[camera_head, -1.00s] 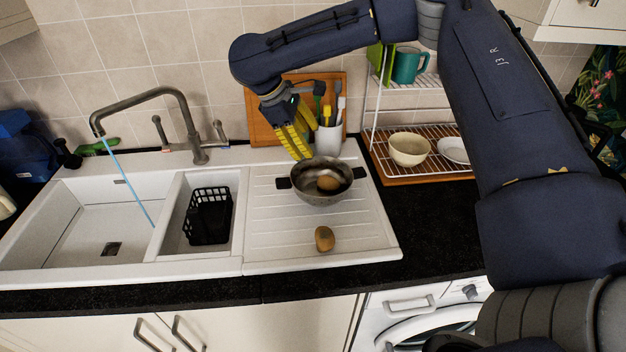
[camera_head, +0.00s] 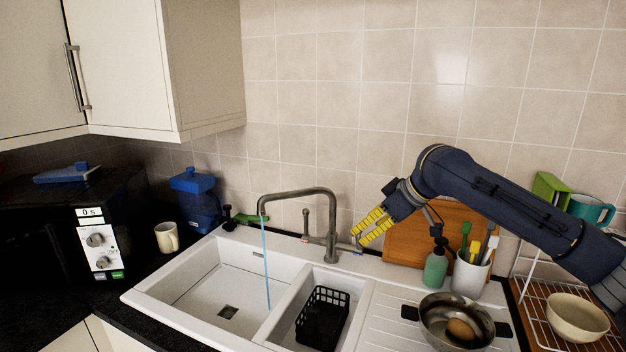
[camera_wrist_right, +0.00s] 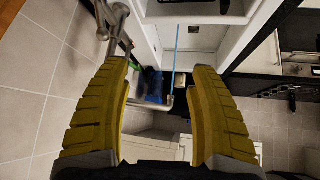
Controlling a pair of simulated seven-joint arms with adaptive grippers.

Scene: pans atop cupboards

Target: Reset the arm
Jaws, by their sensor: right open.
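My right arm comes in from the right in the head view. Its gripper (camera_head: 367,227) has yellow ribbed fingers held apart, with nothing between them. It is in the air beside the faucet (camera_head: 331,226), to the right of it in the picture. In the right wrist view the two fingers (camera_wrist_right: 160,115) stand wide apart and empty, with the faucet near the left finger. My left gripper is not in view.
Blue water runs from the faucet into the sink (camera_head: 190,296). A black basket (camera_head: 322,318) stands in the small basin. A soap bottle (camera_head: 435,270), a utensil cup (camera_head: 468,279) and a wooden board (camera_head: 400,240) are right of the gripper. A rack with a bowl (camera_head: 577,316) is farther right.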

